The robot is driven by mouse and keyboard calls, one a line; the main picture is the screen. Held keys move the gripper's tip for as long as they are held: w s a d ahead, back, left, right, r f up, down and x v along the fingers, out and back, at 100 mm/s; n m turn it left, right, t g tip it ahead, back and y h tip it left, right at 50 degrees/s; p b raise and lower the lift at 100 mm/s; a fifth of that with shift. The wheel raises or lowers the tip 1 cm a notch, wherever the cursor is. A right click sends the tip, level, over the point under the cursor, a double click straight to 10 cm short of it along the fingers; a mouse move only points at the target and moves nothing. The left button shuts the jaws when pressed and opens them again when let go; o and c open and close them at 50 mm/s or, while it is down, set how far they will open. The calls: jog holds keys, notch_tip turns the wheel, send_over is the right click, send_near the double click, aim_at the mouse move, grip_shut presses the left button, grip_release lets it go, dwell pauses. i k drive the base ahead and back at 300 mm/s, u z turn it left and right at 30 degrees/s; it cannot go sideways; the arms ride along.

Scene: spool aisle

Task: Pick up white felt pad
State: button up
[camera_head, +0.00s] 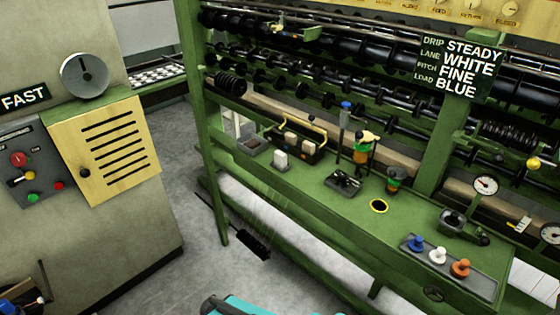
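A small white block (280,159) stands on the green bench ledge, in front of a black open caddy. It looks like the white felt pad, but its material is too small to tell. My gripper cannot be made out. A teal and black shape at the bottom edge looks like part of my own body.
A brush (252,243) is on the floor. Grey floor lies open at left.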

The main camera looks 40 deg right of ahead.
aim_at(280, 159)
jog(key=i, duration=0.9)
jog(key=u, duration=0.05)
